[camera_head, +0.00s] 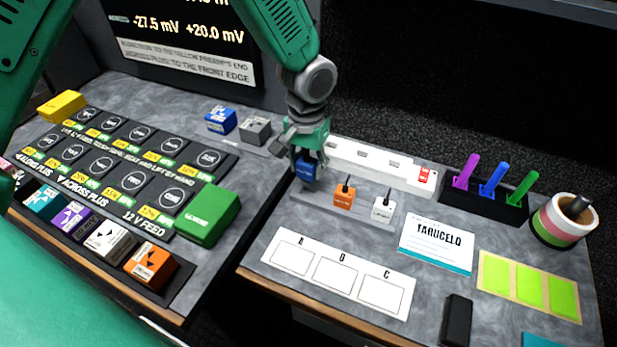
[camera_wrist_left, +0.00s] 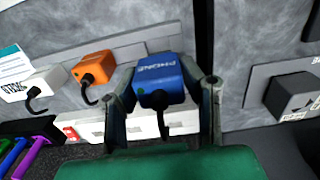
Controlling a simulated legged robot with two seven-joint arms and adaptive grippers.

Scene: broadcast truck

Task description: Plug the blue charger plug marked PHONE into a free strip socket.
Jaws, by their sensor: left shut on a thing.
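The blue charger plug marked PHONE (camera_wrist_left: 160,78) is between the fingers of my left gripper (camera_wrist_left: 165,95), which is shut on it. In the head view the plug (camera_head: 305,171) hangs under my left gripper (camera_head: 308,155), at the left end of the grey rail in front of the white power strip (camera_head: 365,163). I cannot tell whether the plug still touches the rail. The strip's left part is partly hidden by the gripper; a red switch is at its right end. My right gripper is not in view.
An orange plug (camera_head: 344,196) and a white plug (camera_head: 383,208) stand on the grey rail (camera_head: 328,202) to the right. Pen holder (camera_head: 484,203), tape roll (camera_head: 565,221), a TARUCELO card (camera_head: 436,244) and an A B C card (camera_head: 338,273) lie around. A gap separates the left desk.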

